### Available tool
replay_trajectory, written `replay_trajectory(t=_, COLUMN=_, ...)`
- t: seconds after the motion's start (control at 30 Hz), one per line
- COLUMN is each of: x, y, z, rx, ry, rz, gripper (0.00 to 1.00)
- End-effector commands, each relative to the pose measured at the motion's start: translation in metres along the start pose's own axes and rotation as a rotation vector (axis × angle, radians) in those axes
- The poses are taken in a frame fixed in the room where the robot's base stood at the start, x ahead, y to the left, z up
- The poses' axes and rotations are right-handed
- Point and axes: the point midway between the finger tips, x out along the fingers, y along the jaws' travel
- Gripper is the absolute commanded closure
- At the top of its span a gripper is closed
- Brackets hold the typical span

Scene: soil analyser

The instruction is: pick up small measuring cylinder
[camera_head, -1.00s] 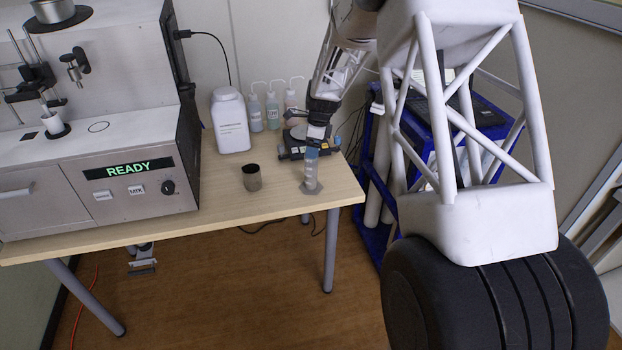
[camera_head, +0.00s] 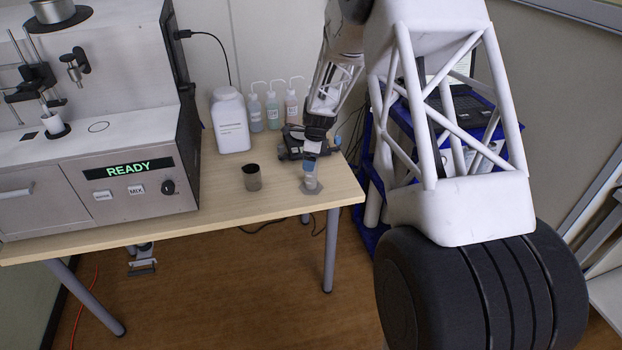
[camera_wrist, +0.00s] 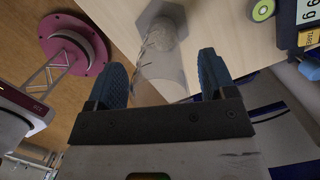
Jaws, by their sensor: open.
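The small measuring cylinder (camera_head: 310,184) stands upright on its wide foot near the table's right front corner. In the wrist view the clear cylinder (camera_wrist: 162,62) shows between the two blue fingers, its foot on the table farther off. My gripper (camera_head: 309,164) is lowered from above around the cylinder's upper part. In the wrist view my gripper (camera_wrist: 165,76) is open, with a gap between each finger and the cylinder. The cylinder's upper part is hidden by the gripper in the head view.
A dark metal cup (camera_head: 252,178) stands left of the cylinder. A scale (camera_head: 292,144) sits just behind my gripper. A white jar (camera_head: 230,122) and several wash bottles (camera_head: 272,108) stand at the back. The analyser (camera_head: 120,170) fills the left. The table's front edge is close to the cylinder.

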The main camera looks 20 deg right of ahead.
Motion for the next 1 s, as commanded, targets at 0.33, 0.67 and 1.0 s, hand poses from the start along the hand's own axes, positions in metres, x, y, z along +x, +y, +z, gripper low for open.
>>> replay_trajectory(t=0.33, x=0.0037, y=-0.0002, z=0.0001, rx=0.0, ry=0.0, rz=-0.001, gripper=0.23)
replay_trajectory(t=0.67, x=0.0036, y=-0.0002, z=0.0, rx=0.0, ry=0.0, rz=-0.001, gripper=0.29)
replay_trajectory(t=1.0, x=0.0035, y=-0.0002, z=0.0, rx=0.0, ry=0.0, rz=-0.001, gripper=0.81)
